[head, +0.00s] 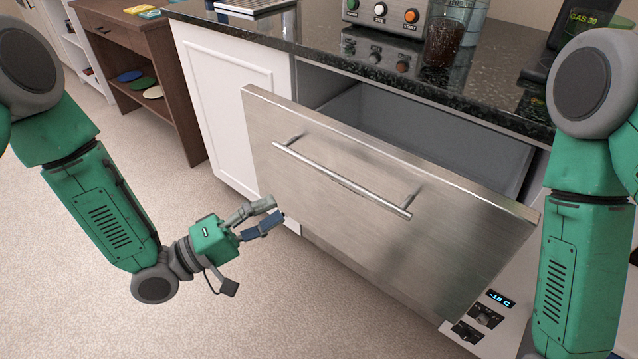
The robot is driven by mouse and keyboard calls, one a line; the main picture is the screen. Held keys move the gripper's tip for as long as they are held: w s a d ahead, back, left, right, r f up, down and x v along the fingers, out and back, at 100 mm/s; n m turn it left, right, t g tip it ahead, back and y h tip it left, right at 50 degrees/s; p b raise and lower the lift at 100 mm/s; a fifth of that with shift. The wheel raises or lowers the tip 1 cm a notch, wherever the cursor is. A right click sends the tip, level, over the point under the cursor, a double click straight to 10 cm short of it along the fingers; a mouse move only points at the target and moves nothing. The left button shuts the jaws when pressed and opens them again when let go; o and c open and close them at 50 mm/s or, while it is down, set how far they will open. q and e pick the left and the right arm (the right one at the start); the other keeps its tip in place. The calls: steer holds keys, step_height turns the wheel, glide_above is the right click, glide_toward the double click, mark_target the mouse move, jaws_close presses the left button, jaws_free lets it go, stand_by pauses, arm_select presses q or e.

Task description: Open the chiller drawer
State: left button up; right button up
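The chiller drawer (330,215) has a brushed steel front with a long bar handle (340,179). It stands pulled out from the counter, and its grey inner box (430,132) shows behind the front. My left gripper (272,214) is open and empty, just left of and below the handle's left end, apart from it. Its fingers point to the right, toward the drawer front. My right arm comes down along the right side of the view. Its gripper is out of the picture.
A black stone countertop (290,35) lies above the drawer, with a control box (387,15) and a glass jar (443,42) on it. A white cabinet door (232,95) is to the left. A temperature panel (488,315) sits lower right. Open floor (240,310) lies in front.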

mark_target(337, 177)
arm_select(q)
steer(key=b+x, duration=0.2)
steer(key=x, duration=1)
steer(key=shift+d, duration=0.45)
steer(key=shift+w+d+r, duration=0.15)
steer(key=shift+w, duration=0.1)
steer(key=shift+d, duration=0.1)
steer(key=shift+d, duration=0.15)
jaws_close()
